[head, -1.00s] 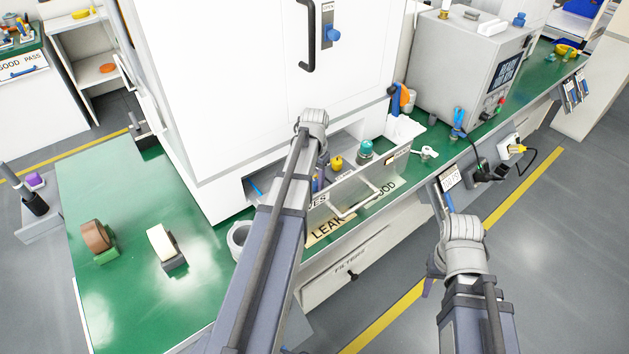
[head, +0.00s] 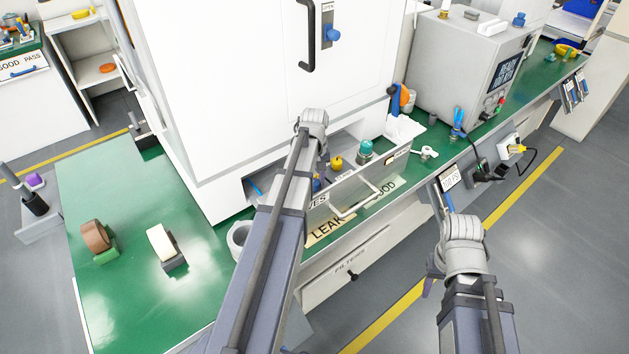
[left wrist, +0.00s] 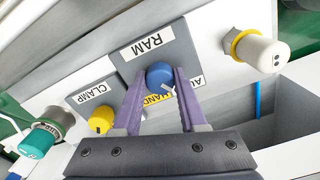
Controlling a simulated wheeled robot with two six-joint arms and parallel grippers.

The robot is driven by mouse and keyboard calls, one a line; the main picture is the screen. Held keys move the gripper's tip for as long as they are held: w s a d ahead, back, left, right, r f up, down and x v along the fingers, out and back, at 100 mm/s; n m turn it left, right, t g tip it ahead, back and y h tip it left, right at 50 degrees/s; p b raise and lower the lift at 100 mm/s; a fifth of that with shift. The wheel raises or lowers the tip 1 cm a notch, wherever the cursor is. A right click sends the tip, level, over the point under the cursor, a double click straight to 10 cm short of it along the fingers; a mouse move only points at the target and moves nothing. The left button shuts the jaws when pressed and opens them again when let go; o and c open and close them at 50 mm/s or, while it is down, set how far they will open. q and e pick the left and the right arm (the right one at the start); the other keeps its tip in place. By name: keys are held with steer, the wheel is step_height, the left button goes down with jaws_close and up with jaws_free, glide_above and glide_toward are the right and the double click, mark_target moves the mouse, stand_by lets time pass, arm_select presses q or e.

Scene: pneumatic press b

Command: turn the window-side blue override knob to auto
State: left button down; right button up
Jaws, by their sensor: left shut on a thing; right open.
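The blue knob (left wrist: 160,75) sits on a grey plate labelled RAM (left wrist: 150,45) in the left wrist view. Its white pointer mark is toward the lower right, between a yellow label (left wrist: 155,100) below it and a partly hidden label starting "AU" to the right. My left gripper (left wrist: 160,72) is shut on this knob, one purple finger on each side. In the head view my left arm hides the knob and most of that gripper. My right gripper (head: 429,287) hangs low in front of the bench, mostly hidden behind its own wrist; only a purple finger shows.
Beside the knob are a yellow knob (left wrist: 101,120) at CLAMP, a teal-capped fitting (left wrist: 38,141) and a white knob with yellow collar (left wrist: 257,50). The white press cabinet (head: 220,90) rises behind. Tape rolls (head: 97,238) stand on the green bench left.

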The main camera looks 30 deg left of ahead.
mark_target(315, 181)
arm_select(q)
steer(key=shift+n, duration=0.6)
steer(key=shift+c, duration=2.3)
jaws_free()
step_height(315, 181, up, 8)
steer(key=p, duration=0.8)
